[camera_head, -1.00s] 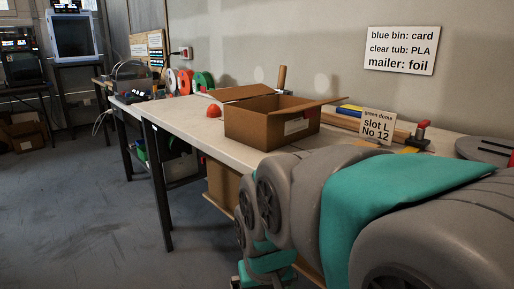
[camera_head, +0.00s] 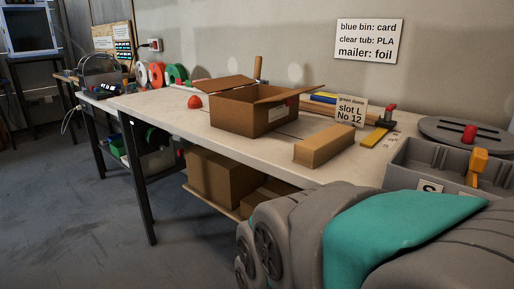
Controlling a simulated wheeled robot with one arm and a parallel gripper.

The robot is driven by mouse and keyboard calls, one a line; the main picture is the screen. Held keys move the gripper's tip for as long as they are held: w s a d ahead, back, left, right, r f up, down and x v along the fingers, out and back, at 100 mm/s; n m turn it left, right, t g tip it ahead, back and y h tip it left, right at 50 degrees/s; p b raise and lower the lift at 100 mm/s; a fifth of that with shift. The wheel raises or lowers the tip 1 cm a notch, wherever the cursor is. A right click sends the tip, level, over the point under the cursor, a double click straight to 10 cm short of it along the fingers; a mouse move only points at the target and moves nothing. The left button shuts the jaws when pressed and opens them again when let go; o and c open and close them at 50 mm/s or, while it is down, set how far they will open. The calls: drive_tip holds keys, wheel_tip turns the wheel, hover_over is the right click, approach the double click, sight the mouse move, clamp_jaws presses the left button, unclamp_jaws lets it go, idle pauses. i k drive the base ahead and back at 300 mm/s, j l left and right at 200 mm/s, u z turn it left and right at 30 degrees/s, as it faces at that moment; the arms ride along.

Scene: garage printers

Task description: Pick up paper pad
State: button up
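I cannot single out a paper pad for certain. My grey and teal arm fills the lower right of the head view. Its gripper end is not in view.
A closed brown carton (camera_head: 324,146) stands on the bench right of the open box. A grey bin (camera_head: 421,164) with an orange-handled item (camera_head: 477,165) stands at the right. A red dome (camera_head: 195,102) sits left of the box. Boxes (camera_head: 215,177) fill the lower shelf. Floor is clear at left.

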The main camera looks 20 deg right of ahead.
sight(314, 151)
drive_tip(key=k+j+z, duration=0.45)
drive_tip(key=k+j, duration=0.65)
